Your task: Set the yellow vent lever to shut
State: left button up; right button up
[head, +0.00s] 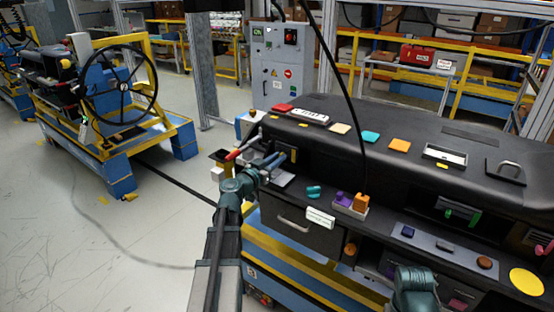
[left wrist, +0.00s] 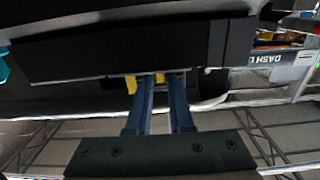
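The yellow vent lever (head: 291,154) shows as a small yellow piece in the dark vent opening at the left end of the dashboard. My left gripper (head: 277,160) is at that opening, its blue fingers pointing toward the lever. In the left wrist view the two blue fingers (left wrist: 163,88) stand apart with a gap between them. One yellow bit (left wrist: 131,84) shows beside the left finger and another between the fingertips. I cannot tell whether a finger touches the lever. Of my right arm only a teal wrist part shows at the bottom of the head view; its fingers do not show.
The black dashboard (head: 345,125) carries several coloured tiles on top. Other vents hold a green lever (head: 475,219) and a pink lever (head: 541,249). A drawer (head: 300,222) and a small bin with purple and orange pieces (head: 348,207) lie right of my left gripper.

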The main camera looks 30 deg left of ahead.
pick_arm(q)
grip_shut()
dwell(1.1)
jog(key=a, duration=0.2)
jog(key=shift+w+a, duration=0.15)
jog(key=shift+a, duration=0.25)
jog(key=o, duration=0.5)
grip_release()
jog(key=s+a, duration=0.1)
jog(key=s, duration=1.3)
